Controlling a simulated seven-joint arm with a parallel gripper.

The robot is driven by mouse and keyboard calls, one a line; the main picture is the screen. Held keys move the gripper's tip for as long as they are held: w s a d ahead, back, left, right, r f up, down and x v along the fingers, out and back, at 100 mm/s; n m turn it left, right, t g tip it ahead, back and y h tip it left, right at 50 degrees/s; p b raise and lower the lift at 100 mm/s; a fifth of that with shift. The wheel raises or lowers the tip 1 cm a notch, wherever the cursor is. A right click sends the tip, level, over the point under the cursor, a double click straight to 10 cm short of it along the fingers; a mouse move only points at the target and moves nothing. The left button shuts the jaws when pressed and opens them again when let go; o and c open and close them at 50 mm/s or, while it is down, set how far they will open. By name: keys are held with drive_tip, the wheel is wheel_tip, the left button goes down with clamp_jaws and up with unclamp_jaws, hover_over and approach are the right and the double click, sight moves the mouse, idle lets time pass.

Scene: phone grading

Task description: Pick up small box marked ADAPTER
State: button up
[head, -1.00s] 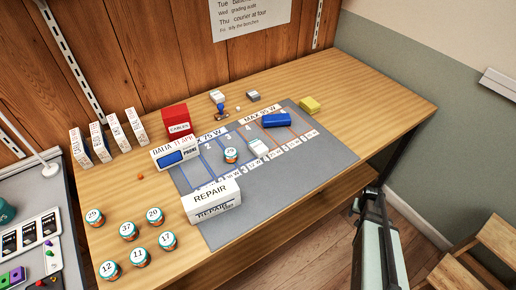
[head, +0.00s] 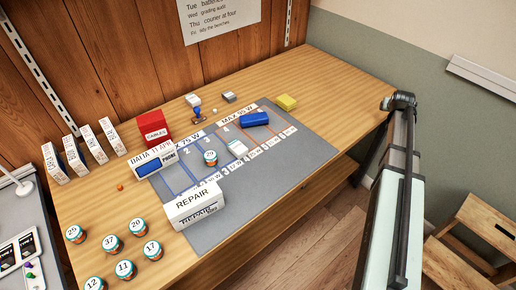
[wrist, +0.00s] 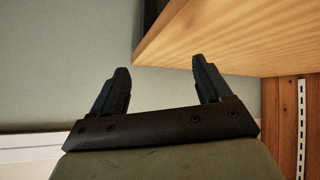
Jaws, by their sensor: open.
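No lettering that reads ADAPTER is legible in either view, so I cannot tell which box carries that mark. Small boxes in the head view are a white one (head: 237,148) on the grey mat, a white one (head: 193,100) behind the mat and a grey one (head: 228,97) beside it. My gripper (wrist: 160,75) shows in the wrist view, open and empty, with its fingers apart near the underside or edge of the wooden table (wrist: 225,35). The boxes are not in the wrist view.
Several jars are at front left. The table's back right is clear.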

drive_tip(key=a+r+n+y, duration=0.2)
drive_tip(key=a+r, duration=0.3)
drive_tip(key=a, duration=0.4)
drive_tip(key=w+a+r+n+y, duration=0.1)
drive_tip(key=a+r+n, duration=0.1)
drive_tip(key=a+r, duration=0.5)
drive_tip(key=a+r+n+y, duration=0.2)
drive_tip(key=a+r, duration=0.2)
drive_tip(key=a, duration=0.6)
drive_tip(key=n+g+h, duration=0.1)
drive_tip(key=n+g, duration=0.4)
drive_tip(key=g, duration=0.4)
hover_over(236, 145)
wheel_tip(236, 145, down, 6)
drive_tip(key=shift+s+f, duration=0.1)
drive_tip(key=shift+f, duration=6.5)
drive_tip(key=c, duration=1.1)
drive_tip(key=shift+r, duration=0.15)
drive_tip(key=shift+c, duration=0.2)
